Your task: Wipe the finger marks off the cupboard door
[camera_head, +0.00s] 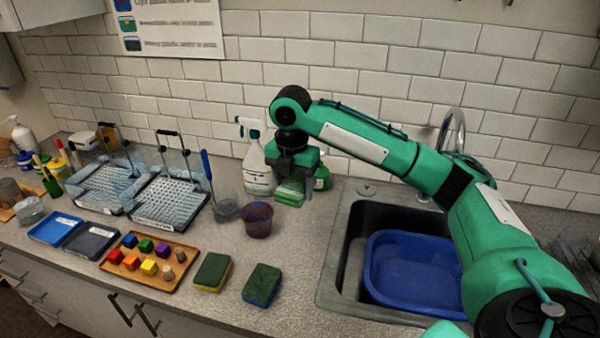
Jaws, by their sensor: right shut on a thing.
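My right gripper (292,182) reaches down at the back of the counter, left of the sink. It is shut on a green thing (290,191), perhaps a folded cloth, at about counter level; I cannot tell whether it touches the counter. A white spray bottle (258,172) stands just left of the gripper. Cupboard fronts (95,302) with dark handles show below the counter at the lower left, and part of a wall cupboard (55,10) shows at the top left. No finger marks can be made out. My left gripper is not in view.
A green bottle (322,178) stands right behind the gripper. A blue basin (410,238) sits in the sink (338,285). Two sponges (212,271) (262,285), a block tray (178,283), a dark cup (258,221) and wire racks (168,200) occupy the counter. Bare counter lies around the sponges.

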